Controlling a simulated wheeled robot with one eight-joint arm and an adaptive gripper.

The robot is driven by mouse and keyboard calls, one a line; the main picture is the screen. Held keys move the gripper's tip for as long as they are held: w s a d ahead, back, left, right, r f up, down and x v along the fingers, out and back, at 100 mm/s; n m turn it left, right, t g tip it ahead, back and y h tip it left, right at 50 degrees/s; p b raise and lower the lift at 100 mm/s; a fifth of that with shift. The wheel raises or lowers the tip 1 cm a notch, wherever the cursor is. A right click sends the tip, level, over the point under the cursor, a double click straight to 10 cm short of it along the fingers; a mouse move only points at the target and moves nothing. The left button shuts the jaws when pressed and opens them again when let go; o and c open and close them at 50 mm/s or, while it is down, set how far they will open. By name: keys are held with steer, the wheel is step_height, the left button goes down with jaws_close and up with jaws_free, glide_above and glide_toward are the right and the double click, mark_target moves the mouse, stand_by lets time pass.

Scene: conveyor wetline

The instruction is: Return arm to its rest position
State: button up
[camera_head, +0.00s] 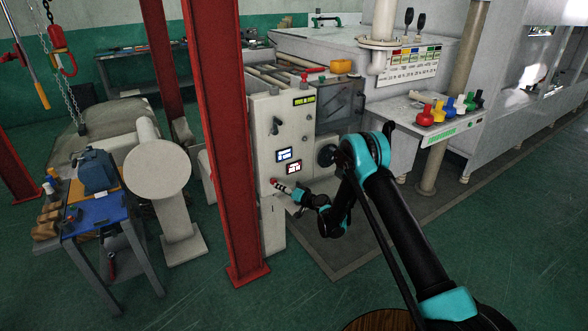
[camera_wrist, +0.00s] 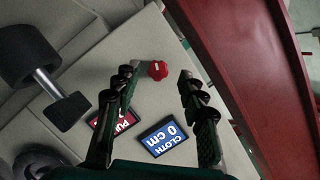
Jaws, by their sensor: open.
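My arm reaches to the front of the grey control cabinet (camera_head: 262,140) in the head view. My gripper (camera_head: 291,190) is at the cabinet's lower front, close to a small red knob (camera_head: 274,181). In the wrist view, my gripper (camera_wrist: 156,76) is open, with its two fingers spread. The red knob (camera_wrist: 158,70) shows between the fingertips. Whether the fingers touch it cannot be told; nothing is seen gripped.
A red steel post (camera_head: 222,140) stands just left of the cabinet and also fills the right of the wrist view (camera_wrist: 245,70). A black handle (camera_wrist: 62,80) juts from the panel. A shelf with coloured knobs (camera_head: 440,112) is at right. Green floor (camera_head: 500,240) is clear at right.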

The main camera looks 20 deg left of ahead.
stand_by(0.4)
steer(key=s+d+r+h, duration=0.35)
steer(key=d+r, duration=0.65)
steer(key=d, duration=0.4)
steer(key=s+d+r+h, duration=0.35)
steer(key=d+r, duration=0.65)
steer(key=d, duration=0.4)
steer(key=s+d+f+m+g+h, duration=0.2)
steer(key=s+d+h, duration=0.4)
steer(key=s+d, duration=2.2)
steer(key=s+g, duration=0.1)
steer(key=s, duration=0.3)
steer(key=shift+d+m+h, duration=0.3)
steer(key=shift+m+h, duration=0.1)
